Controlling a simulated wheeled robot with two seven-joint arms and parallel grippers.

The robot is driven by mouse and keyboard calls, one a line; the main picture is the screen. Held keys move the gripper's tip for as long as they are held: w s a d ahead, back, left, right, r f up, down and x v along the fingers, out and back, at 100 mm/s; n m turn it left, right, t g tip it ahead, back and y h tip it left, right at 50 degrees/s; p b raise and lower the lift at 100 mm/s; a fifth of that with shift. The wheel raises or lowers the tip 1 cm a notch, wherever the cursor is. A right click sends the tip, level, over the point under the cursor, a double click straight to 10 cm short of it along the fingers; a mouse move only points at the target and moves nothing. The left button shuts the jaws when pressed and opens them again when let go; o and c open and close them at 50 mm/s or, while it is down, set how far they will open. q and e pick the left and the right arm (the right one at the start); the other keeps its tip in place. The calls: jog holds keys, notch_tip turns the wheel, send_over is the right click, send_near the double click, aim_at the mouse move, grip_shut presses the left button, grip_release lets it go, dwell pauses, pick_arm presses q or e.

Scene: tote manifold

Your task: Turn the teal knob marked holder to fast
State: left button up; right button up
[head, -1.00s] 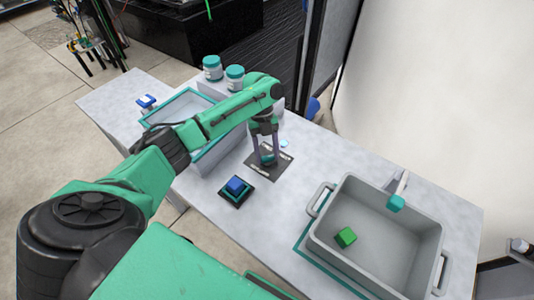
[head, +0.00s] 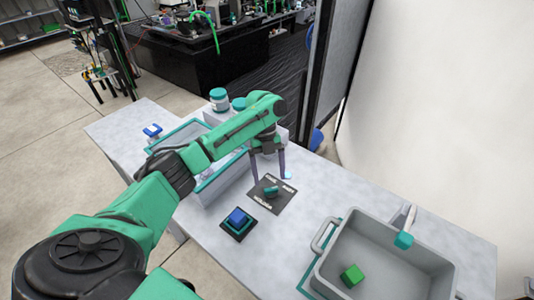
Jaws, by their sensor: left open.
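The teal knob (head: 271,190) sits on a dark plate (head: 263,208) with small white lettering, near the middle of the table. The word below the knob looks like "holder"; two shorter words sit on its far side, too small to read surely. The knob's bar lies slantwise, one end toward the right; I cannot tell which mark it points at. My right gripper is not in view.
A blue button on a dark base (head: 238,221) stands just left of the plate. A teal-rimmed tray (head: 205,184) and lidded jars (head: 219,100) stand behind.

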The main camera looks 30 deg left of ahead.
pick_arm(q)
jog(key=v, duration=1)
jog(key=shift+r+p, duration=0.35)
jog(key=shift+p, duration=0.1)
